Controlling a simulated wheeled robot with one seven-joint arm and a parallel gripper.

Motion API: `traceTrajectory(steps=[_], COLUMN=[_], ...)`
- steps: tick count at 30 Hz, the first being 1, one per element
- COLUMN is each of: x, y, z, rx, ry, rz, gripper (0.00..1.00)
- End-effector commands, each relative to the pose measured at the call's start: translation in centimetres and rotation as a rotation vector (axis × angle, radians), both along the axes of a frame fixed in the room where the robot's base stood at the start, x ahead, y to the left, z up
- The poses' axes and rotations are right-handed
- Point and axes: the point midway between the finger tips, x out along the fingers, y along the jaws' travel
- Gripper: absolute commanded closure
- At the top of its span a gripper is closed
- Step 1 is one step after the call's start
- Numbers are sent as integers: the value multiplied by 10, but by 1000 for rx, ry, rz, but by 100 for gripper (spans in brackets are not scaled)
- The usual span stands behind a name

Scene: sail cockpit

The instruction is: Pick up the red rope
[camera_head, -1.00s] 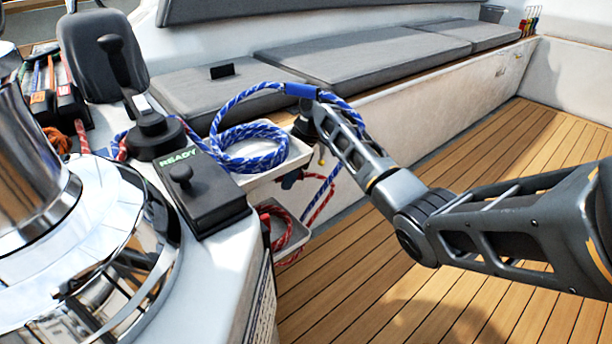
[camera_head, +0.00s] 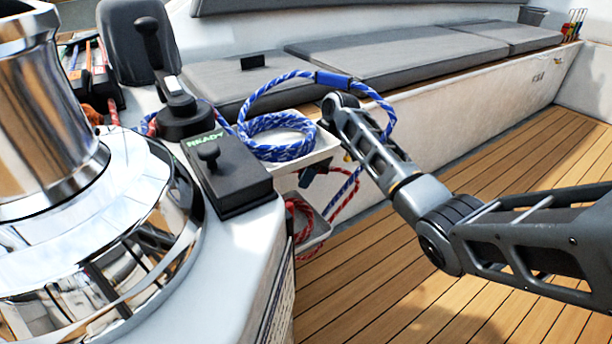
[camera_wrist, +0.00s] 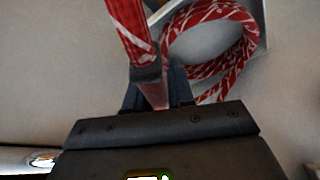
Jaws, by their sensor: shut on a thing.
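The red rope (camera_head: 300,218) with white flecks lies coiled in a small lower tray (camera_head: 318,236), below the blue rope's tray. In the wrist view its coil (camera_wrist: 238,45) fills the upper right. A strand of it (camera_wrist: 128,25) runs down from the top edge to a grey band between my fingers. My gripper (camera_wrist: 155,88) is shut on this strand, beside the coil. In the head view my gripper (camera_head: 310,174) is a small dark shape under the upper tray, largely hidden.
A blue rope (camera_head: 282,138) lies coiled in the upper white tray (camera_head: 322,150), and its loop arches over my arm. A black box marked READY (camera_head: 232,185) and a chrome winch (camera_head: 90,240) stand left. Grey cushions (camera_head: 400,65) line the back. The wooden floor (camera_head: 400,270) is clear.

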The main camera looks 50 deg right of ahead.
Motion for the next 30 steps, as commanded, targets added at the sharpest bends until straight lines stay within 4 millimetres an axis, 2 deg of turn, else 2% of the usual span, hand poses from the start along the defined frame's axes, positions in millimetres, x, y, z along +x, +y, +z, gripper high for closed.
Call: traceTrajectory(steps=[1,5,14,30], x=[0,0,0,0], y=[0,0,0,0], z=[0,0,2,24], rx=[0,0,0,0], ry=[0,0,0,0], rz=[0,0,0,0], gripper=[88,100,100,100])
